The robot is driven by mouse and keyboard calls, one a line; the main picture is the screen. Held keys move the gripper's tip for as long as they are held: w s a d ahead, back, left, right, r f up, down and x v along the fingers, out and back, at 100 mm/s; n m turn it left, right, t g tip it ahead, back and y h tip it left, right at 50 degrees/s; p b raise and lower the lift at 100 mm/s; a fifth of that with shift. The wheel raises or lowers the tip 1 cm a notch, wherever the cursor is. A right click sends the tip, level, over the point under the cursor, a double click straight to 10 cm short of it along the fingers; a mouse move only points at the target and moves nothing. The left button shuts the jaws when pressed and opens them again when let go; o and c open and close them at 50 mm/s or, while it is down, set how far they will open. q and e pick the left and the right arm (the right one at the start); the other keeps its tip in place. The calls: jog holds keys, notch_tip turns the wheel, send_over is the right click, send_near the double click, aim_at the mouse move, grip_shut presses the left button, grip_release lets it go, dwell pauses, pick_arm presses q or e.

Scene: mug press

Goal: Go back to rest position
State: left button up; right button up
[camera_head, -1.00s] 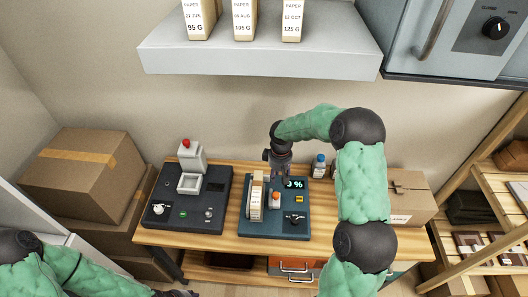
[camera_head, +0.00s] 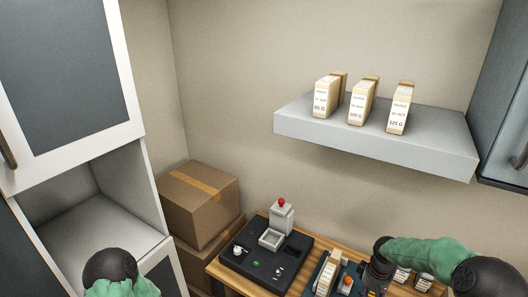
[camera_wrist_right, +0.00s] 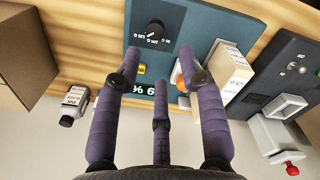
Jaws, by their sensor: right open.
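My right gripper (camera_wrist_right: 170,65) is open and empty, its purple-grey fingers spread above the blue device (camera_wrist_right: 190,28) on the wooden table. In the head view, my right gripper (camera_head: 376,284) is low at the right and its fingertips are hard to see. A tan and white paper packet (camera_wrist_right: 228,72) stands on the blue device, beside the right finger and apparently not held. It also shows in the head view (camera_head: 327,274). A small orange-topped part (camera_head: 347,281) is next to it, partly hidden by a finger in the wrist view. My left gripper is out of the head view; only part of that arm shows.
A black device (camera_head: 262,262) with a red-topped press (camera_head: 282,208) stands left of the blue one. Small bottles (camera_head: 423,282) are at the right. A grey wall shelf (camera_head: 370,136) with three packets overhangs. Cardboard boxes (camera_head: 199,208) and a white cabinet (camera_head: 148,200) are left.

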jog(key=s+a+f+y+b, duration=0.1)
jog(key=s+a+f+b, duration=0.15)
jog(key=a+f, duration=0.3)
jog(key=s+a+f+m+y+b, duration=0.1)
jog(key=s+a+f+b, duration=0.15)
jog(key=a+f, duration=0.35)
jog(key=s+a+f+y+b, duration=0.1)
jog(key=s+a+f+b, duration=0.2)
jog(key=f, duration=0.4)
pick_arm(q)
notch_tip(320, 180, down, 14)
jog(key=b, duration=0.6)
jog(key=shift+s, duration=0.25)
pick_arm(e)
jog(key=s+a+f+m, duration=0.2)
jog(key=s+a+f, duration=0.3)
jog(key=s, duration=0.3)
jog(key=s+a+f+m+y, duration=0.1)
jog(key=s+a+f+m, duration=0.1)
jog(key=s+a+f, duration=0.3)
notch_tip(320, 180, down, 2)
jog(key=s, duration=0.2)
jog(key=shift+s+a+f, duration=0.15)
jog(key=shift+s+a, duration=0.2)
jog(key=shift+a, duration=0.05)
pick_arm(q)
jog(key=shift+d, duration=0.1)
pick_arm(e)
jog(key=shift+d, duration=0.1)
